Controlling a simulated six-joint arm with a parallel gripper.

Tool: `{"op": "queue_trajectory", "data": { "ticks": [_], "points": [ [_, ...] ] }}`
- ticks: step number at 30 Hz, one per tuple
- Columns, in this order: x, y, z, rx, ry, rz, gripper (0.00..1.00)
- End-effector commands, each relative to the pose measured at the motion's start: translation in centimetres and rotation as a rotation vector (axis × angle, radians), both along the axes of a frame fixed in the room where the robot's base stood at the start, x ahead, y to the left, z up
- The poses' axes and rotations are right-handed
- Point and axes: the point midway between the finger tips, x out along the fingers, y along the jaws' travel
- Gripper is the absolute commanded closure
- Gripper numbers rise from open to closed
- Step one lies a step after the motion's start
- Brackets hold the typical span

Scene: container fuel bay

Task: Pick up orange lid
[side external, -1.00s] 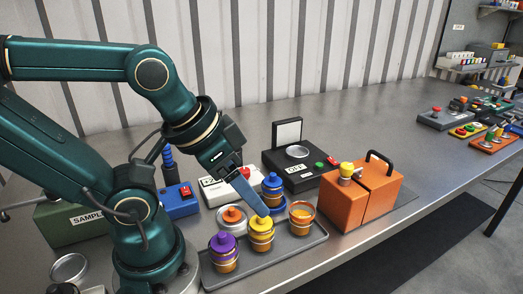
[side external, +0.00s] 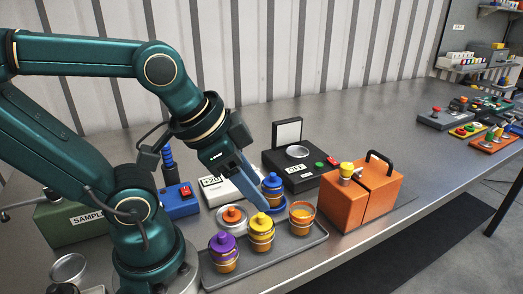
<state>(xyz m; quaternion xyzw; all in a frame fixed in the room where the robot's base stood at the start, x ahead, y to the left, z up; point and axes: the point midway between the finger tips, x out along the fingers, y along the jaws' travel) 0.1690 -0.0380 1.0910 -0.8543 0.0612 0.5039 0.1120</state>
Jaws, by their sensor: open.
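The orange lid (side external: 232,214) appears to be the low round piece with an orange top and pale rim at the back left of the grey tray. My gripper (side external: 267,208) is open, its blue fingers pointing down to the right of that piece. The fingertips are close behind the yellow-lidded jar (side external: 261,235) and in front of the blue-lidded jar (side external: 272,187). Whether they touch either jar cannot be told. An open jar with orange contents (side external: 302,214) stands at the tray's right.
The grey tray (side external: 300,254) also holds a purple-lidded jar (side external: 224,252) at the front left. Behind are a blue box (side external: 180,205), a white device (side external: 214,189) and a black scale (side external: 300,173). An orange box (side external: 360,195) stands right of the tray.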

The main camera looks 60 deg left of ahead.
Motion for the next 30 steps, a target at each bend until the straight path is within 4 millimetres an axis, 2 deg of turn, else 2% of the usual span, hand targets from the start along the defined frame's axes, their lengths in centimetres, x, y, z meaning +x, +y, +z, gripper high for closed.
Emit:
{"op": "queue_trajectory", "data": {
  "ticks": [5,10,15,18,23,30],
  "points": [
    [1.9,2.6,-1.3,0.112,0.106,-0.106,0.46],
    [3.0,6.3,-3.7,0.153,0.245,-0.155,0.46],
    [2.7,10.2,-6.7,0.115,0.383,-0.145,0.46],
    [2.0,11.8,-8.2,0.067,0.444,-0.1,0.46],
    [0.9,13.1,-9.7,0.002,0.502,-0.024,0.46],
    [0.5,13.3,-11.4,-0.012,0.512,-0.007,0.46]
  ]
}}
